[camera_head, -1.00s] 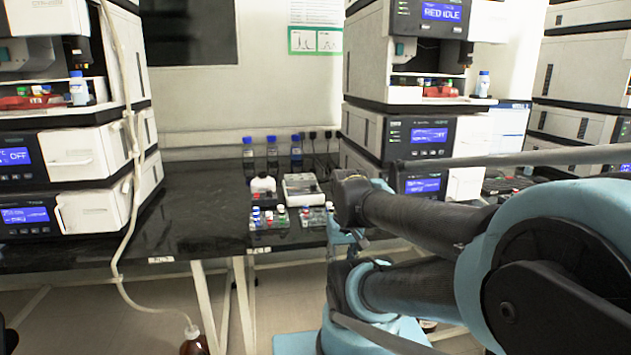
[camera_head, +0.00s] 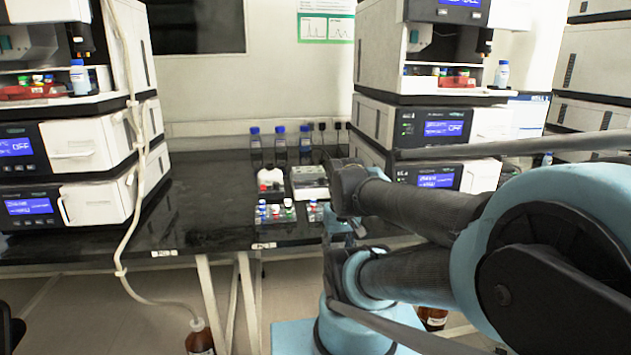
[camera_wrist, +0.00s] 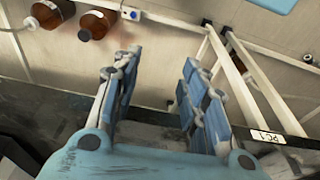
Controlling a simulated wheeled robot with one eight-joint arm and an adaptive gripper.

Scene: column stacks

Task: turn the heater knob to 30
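No heater knob can be made out with certainty in either view. A white box-like device (camera_head: 309,183) sits on the dark bench between the two instrument stacks; whether it carries a knob is too small to tell. The left stack (camera_head: 95,145) and the right stack (camera_head: 375,118) have blue displays, some reading OFF. My gripper (camera_wrist: 160,62) shows in the wrist view with its two blue fingers wide apart and nothing between them. In the head view my arm covers the right foreground, and the fingers cannot be made out.
Several blue-capped bottles (camera_head: 280,144) stand at the back of the bench. Small vials in racks (camera_head: 276,211) stand near its front edge. A tube hangs from the left stack to a brown bottle (camera_head: 200,338) below. Table legs (camera_wrist: 245,80) and brown bottles (camera_wrist: 95,25) show below my wrist.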

